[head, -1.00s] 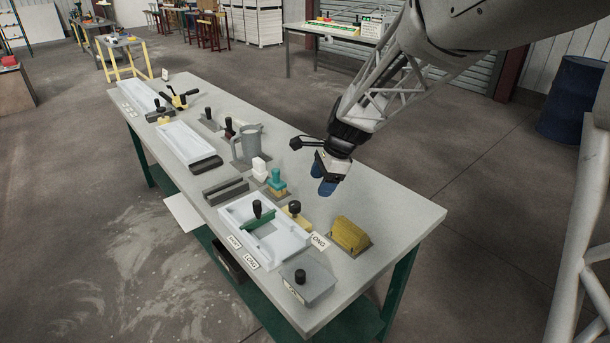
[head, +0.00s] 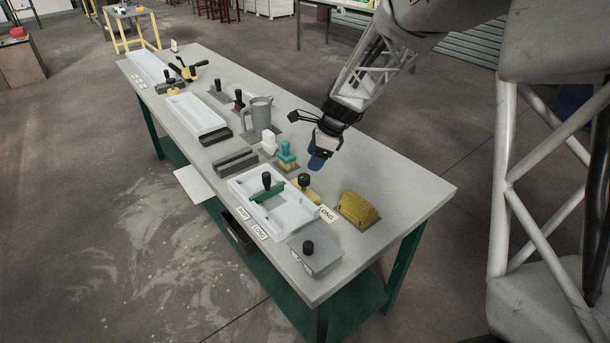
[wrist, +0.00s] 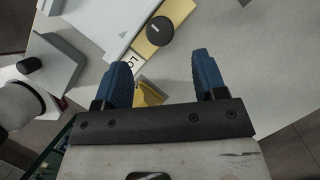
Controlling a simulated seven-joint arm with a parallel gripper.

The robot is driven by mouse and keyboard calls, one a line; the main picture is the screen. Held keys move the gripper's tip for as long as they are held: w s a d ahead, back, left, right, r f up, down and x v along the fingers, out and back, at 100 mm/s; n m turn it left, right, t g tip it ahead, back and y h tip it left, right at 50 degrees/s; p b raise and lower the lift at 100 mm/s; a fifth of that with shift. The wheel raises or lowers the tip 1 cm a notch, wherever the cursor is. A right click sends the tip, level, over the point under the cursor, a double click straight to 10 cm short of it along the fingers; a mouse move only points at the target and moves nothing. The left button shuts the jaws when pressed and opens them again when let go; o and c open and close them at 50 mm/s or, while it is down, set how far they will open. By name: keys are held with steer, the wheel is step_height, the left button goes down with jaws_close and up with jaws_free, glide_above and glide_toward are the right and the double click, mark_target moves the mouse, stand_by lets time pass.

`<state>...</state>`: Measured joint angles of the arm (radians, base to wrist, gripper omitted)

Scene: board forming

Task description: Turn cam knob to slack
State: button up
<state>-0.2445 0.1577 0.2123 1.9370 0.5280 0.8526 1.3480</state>
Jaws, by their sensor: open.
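The cam knob (head: 303,180) is round and black and sits on a yellow base beside the right side of the white tray. It also shows in the wrist view (wrist: 160,31), with a short white mark on its top.
The white tray (head: 238,188) holds a green tool with a black handle (head: 267,181). A teal-and-tan stamp-like piece (head: 286,155) stands close to my gripper. A yellow block (head: 358,209) and a grey block with a black knob (head: 315,260) are nearby.

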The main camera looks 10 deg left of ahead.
mark_target(304, 176)
steer(key=shift+x, duration=3.7)
steer(key=c, duration=0.9)
